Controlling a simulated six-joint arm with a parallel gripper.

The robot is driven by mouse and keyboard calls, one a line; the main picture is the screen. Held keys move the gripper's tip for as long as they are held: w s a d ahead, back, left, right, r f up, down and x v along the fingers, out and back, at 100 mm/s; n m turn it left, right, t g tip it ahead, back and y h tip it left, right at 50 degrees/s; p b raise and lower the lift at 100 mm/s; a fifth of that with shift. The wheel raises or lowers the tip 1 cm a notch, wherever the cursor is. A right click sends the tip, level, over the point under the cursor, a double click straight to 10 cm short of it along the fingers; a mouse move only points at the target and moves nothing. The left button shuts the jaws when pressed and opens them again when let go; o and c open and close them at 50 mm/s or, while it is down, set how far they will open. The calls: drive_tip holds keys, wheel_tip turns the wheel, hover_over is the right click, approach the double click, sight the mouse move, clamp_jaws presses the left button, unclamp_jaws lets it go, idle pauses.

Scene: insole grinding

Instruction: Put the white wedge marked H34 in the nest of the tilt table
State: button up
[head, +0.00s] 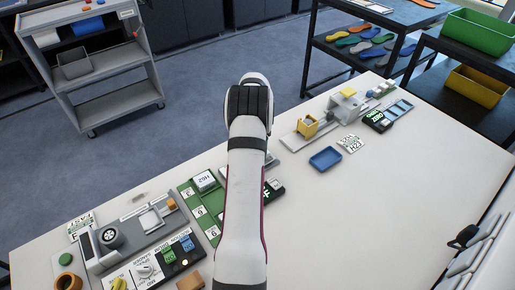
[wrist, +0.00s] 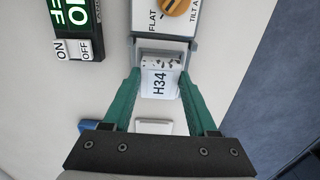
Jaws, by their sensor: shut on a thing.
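The white wedge marked H34 (wrist: 160,84) is between the green fingers of my gripper (wrist: 160,80) in the wrist view, and the fingers are shut on its sides. Its far end, speckled dark, is at a grey holder (wrist: 190,47), which looks like the nest of the tilt table. I cannot tell whether the wedge rests in it or is just above it. Beyond it is the tilt table's panel (wrist: 150,28), with FLAT and TILT lettering and an orange knob (wrist: 175,6). In the head view my arm hides the gripper and wedge.
In the head view, a green board (head: 187,188) with white pieces lies left of my arm, and a blue tray (head: 325,159) lies right. The table's right front is clear.

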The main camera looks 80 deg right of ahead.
drive_tip(key=shift+f, duration=0.2)
drive_tip(key=shift+f, duration=0.2)
drive_tip(key=shift+f, duration=0.1)
idle(0.6)
drive_tip(key=o, duration=1.4)
drive_tip(key=shift+c, duration=0.2)
drive_tip(key=shift+r, duration=3.55)
